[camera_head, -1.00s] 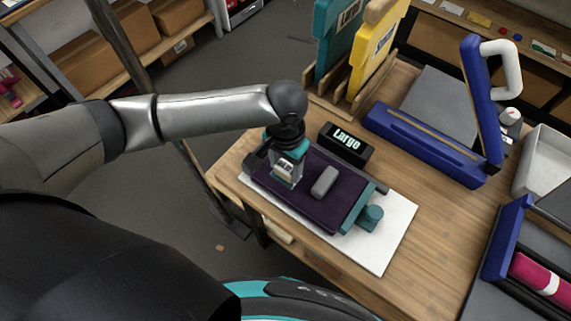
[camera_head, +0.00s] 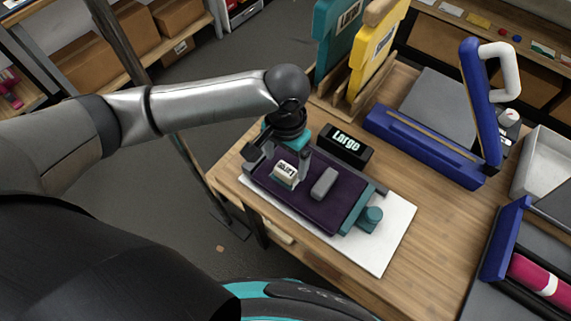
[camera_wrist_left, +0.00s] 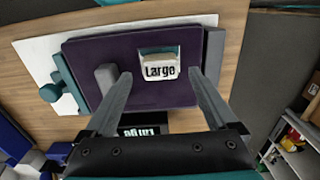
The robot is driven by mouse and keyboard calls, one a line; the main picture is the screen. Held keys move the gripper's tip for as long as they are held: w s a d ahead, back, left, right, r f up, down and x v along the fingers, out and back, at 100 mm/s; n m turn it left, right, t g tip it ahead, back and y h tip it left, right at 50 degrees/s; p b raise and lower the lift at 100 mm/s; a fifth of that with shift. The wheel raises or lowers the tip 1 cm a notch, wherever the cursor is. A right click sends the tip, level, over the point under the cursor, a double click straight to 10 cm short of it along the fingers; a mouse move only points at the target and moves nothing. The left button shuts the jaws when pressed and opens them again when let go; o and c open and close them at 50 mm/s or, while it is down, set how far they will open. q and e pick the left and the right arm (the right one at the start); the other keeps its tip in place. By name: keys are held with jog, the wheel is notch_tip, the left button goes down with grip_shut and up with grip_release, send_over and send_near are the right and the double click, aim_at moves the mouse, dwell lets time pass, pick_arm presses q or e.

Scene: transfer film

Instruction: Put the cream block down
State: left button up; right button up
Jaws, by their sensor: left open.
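The cream block (camera_head: 285,171) with dark lettering on its face sits on the purple pad (camera_head: 330,207) of the teal-and-grey device, near its left end. In the left wrist view the block (camera_wrist_left: 160,70) reads "Large" and rests at the pad's edge part by a teal piece. My left gripper (camera_head: 278,163) is open above the block. In the wrist view its two fingers (camera_wrist_left: 160,77) are spread wide on either side, apart from the block. My right gripper is not in view.
A grey block (camera_head: 325,182) lies on the pad beside the cream block. A black "Largo" sign (camera_head: 346,144) stands behind. A white sheet (camera_head: 397,238) lies under the device. A blue press (camera_head: 424,147) stands right; teal (camera_head: 333,40) and yellow (camera_head: 372,52) boards stand behind.

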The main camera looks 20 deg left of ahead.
aim_at(286, 169)
pick_arm(q)
notch_tip(286, 169, up, 8)
jog(key=shift+r+p, duration=0.25)
jog(key=shift+p, duration=0.1)
